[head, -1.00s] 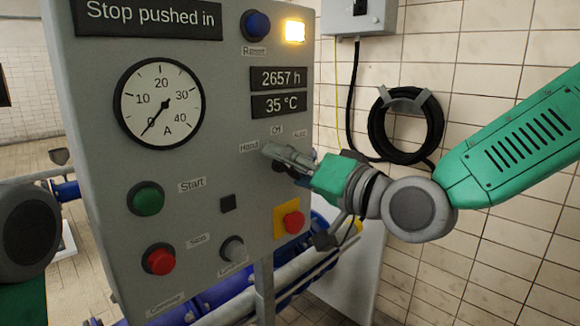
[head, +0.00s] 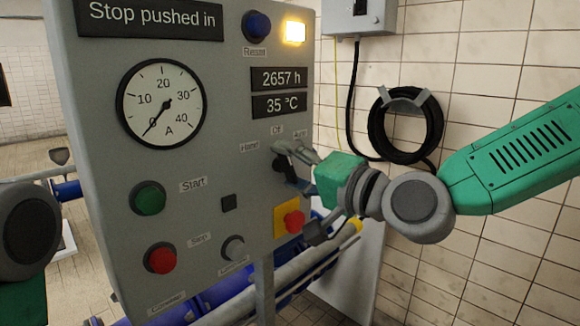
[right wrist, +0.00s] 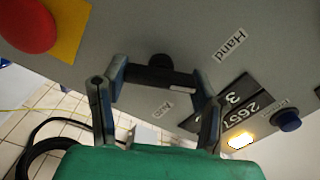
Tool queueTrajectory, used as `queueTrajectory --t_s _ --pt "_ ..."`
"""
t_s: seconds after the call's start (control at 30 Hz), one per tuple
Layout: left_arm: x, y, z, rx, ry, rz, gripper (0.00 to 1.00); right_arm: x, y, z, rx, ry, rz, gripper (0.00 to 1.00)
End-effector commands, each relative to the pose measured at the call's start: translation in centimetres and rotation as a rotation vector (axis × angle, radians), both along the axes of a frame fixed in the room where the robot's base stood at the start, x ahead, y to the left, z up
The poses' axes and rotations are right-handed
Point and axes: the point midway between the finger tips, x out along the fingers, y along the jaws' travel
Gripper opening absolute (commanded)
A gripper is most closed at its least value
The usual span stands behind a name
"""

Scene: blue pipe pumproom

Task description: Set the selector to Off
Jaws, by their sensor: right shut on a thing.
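The selector (head: 287,168) is a black bar-shaped knob on the grey panel, below the labels Hand, Off and Auto; my fingers partly cover it in the head view. In the right wrist view the selector (right wrist: 160,76) lies crosswise between the two fingers, with a pale mark near its right end. That end points roughly between Hand (right wrist: 230,45) and the partly hidden Off label. My right gripper (head: 292,158) is shut on the selector; its fingers (right wrist: 160,90) press on both ends. My left gripper is out of view; only part of my left arm shows at the left edge.
A red button on a yellow plate (head: 289,221) sits just below my right gripper. Green Start (head: 148,197) and red Stop (head: 160,259) buttons are at the left. The display (head: 150,16) reads "Stop pushed in". A lamp (head: 294,32) glows yellow. A black hose coil (head: 405,125) hangs on the tiled wall.

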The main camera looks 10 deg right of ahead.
Motion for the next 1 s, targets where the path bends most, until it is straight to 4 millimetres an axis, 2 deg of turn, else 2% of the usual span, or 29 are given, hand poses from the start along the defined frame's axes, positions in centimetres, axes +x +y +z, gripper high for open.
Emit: queueTrajectory --t_s 0.5,1.0 --pt "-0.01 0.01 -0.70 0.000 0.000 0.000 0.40 0.03 -0.09 -0.68 0.263 0.220 -0.001 0.25" --pt "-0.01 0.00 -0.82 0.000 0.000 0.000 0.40 0.01 -0.05 -0.72 0.312 0.261 -0.001 0.25"
